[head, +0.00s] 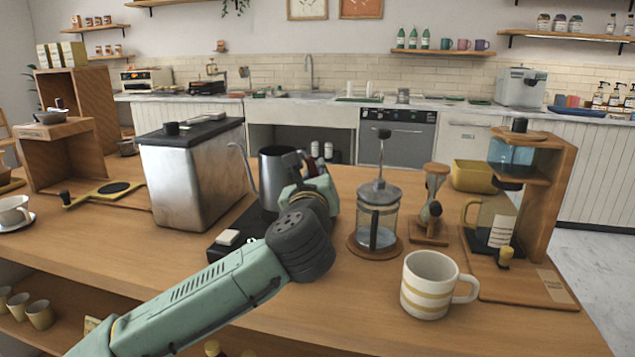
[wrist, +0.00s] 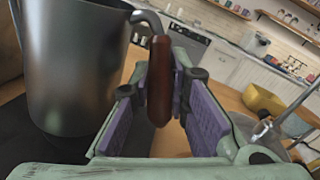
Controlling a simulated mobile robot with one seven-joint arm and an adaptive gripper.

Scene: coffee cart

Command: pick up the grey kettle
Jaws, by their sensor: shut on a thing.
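The grey kettle (head: 273,172) stands on a dark flat base (head: 222,247) on the wooden counter, its thin gooseneck spout to the left. Its body (wrist: 72,70) fills the left of the wrist view, with its reddish-brown handle (wrist: 159,82) at the middle. My gripper (wrist: 160,100) has its purple pads on both sides of the handle and is shut on it. In the head view my gripper (head: 305,172) is at the kettle's right side and partly hides the handle and lower body. I cannot tell whether the kettle touches its base.
A steel box with a black lid (head: 192,175) stands close left of the kettle. A wooden brewer stand (head: 545,200) is at the far right.

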